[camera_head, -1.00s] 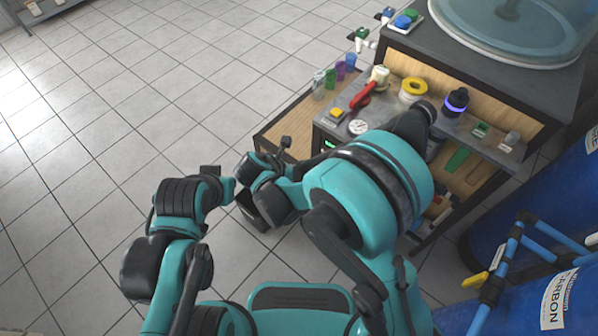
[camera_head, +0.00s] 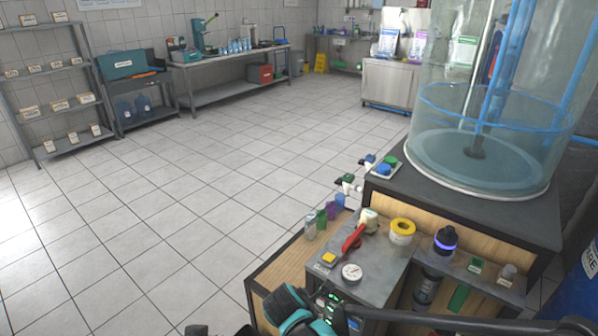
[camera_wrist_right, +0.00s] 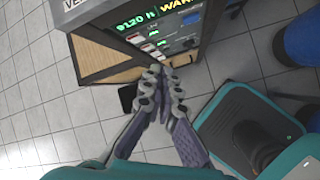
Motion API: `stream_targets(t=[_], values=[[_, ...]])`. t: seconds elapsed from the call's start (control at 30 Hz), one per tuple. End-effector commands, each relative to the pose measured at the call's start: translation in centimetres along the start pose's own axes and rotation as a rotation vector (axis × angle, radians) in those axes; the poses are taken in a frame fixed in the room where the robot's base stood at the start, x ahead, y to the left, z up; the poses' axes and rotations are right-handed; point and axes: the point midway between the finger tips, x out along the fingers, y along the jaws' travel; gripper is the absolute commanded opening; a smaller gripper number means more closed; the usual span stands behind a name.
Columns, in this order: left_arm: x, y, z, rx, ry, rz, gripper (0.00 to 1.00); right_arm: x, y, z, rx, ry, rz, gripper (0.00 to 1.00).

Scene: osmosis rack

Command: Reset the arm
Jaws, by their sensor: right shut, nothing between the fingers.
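My right gripper (camera_wrist_right: 163,95) shows in the right wrist view with its grey fingers together and nothing between them. It is near the lower edge of a control panel (camera_wrist_right: 165,35) with green digits and yellow lettering; I cannot tell whether they touch. In the head view, part of my teal and black arm shows at the bottom edge, in front of the rack's low grey box, and its gripper cannot be made out. My left gripper is not in view.
The wooden rack (camera_head: 500,228) carries a clear tank (camera_head: 490,120), a red-handled valve (camera_head: 353,238), a gauge (camera_head: 352,272) and a yellow-ringed part (camera_head: 402,230). A blue barrel (camera_head: 580,295) stands at right. The tiled floor (camera_head: 190,200) is open to the left.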

Motion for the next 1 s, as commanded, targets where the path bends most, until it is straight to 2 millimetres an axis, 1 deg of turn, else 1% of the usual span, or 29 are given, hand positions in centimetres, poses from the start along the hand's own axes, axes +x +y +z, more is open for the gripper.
stream_targets(t=[0.03,0.2,0.3,0.43,0.6,0.7,0.83,0.9,1.0], values=[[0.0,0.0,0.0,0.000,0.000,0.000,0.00,-0.8,-0.8,1.8,0.120,0.021,-0.002,0.00],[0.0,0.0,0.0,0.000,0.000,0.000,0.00,-3.3,-3.2,6.0,0.542,0.101,-0.003,0.00],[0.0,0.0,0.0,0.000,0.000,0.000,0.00,-4.7,-4.9,7.9,0.795,0.146,-0.006,0.00],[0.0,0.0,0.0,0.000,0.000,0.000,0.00,-6.3,-7.3,10.1,1.128,0.203,-0.013,0.00],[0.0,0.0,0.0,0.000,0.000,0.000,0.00,-8.0,-10.3,11.8,1.548,0.277,-0.024,0.00],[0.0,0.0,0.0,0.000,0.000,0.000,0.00,-8.7,-11.7,12.4,1.746,0.315,-0.029,0.00],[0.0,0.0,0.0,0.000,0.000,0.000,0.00,-9.1,-12.7,12.8,1.915,0.350,-0.034,0.00],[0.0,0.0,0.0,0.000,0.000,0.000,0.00,-9.3,-13.0,12.9,1.963,0.360,-0.037,0.00],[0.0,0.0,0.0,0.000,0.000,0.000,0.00,-9.3,-13.1,13.0,1.991,0.366,-0.038,0.00]])
